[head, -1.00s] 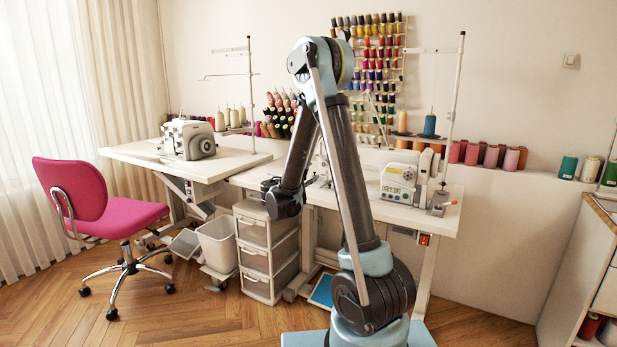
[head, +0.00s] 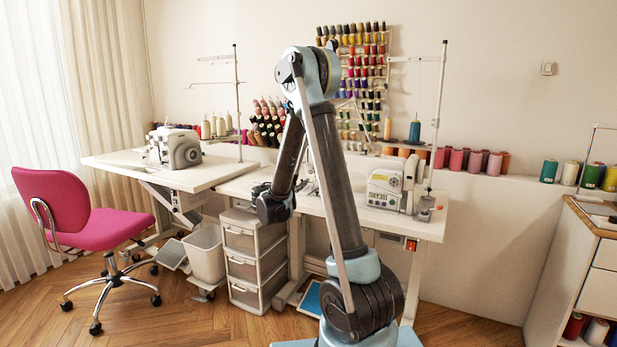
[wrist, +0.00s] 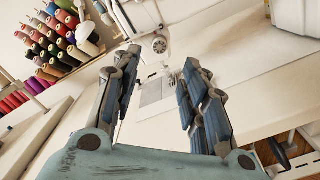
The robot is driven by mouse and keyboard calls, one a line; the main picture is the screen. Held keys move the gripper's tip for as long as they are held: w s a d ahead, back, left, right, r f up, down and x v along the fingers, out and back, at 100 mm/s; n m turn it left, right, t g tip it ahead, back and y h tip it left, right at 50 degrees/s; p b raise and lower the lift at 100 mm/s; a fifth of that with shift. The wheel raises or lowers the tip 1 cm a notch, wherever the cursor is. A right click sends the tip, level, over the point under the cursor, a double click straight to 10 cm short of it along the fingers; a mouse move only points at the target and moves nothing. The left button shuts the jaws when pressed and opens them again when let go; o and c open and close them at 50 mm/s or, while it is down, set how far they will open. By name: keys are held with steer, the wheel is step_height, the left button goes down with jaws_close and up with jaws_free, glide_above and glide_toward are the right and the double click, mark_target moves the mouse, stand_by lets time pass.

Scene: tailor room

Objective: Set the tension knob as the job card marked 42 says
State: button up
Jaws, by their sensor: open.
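No card with a readable 42 shows in either view. My gripper (wrist: 157,68) is open and empty, its two fingers apart above the white tabletop. In the head view, the end of my arm hangs in front of the table and the fingertips are hard to make out.
A second machine (head: 174,147) stands on the left table. A pink chair (head: 70,212), a white bin (head: 205,254) and a drawer unit (head: 244,268) stand on the floor. A cabinet (head: 560,265) is at the right. Wooden floor between table and cabinet is clear.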

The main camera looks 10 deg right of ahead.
steer(key=x, duration=1)
jaws_close()
